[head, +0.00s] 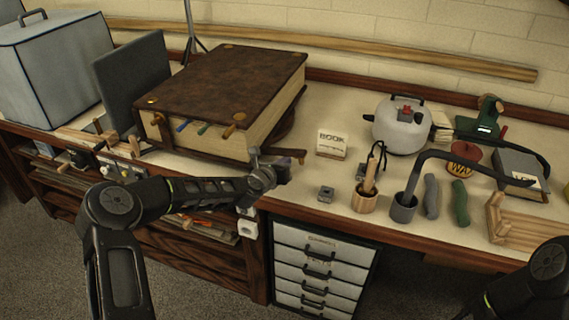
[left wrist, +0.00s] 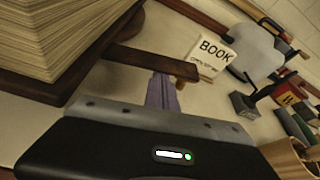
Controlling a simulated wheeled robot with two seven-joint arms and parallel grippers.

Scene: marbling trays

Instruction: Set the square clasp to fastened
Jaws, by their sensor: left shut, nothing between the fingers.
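A large brown book (head: 225,85) lies on the bench with its page block showing. Blue, green and wooden tabs stick out along its front edge. A brown bar (head: 287,154) sticks out to the right at its front right corner; it also shows in the left wrist view (left wrist: 150,62). I cannot tell which part is the square clasp. My left gripper (head: 283,172) is shut and empty just below and in front of this bar. Its fingers (left wrist: 163,92) appear close to the bar's free end; I cannot tell if they touch. My right gripper is out of view.
A small white book block (head: 332,144) stands right of the bar. Drawers (head: 318,265) are below the bench edge.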

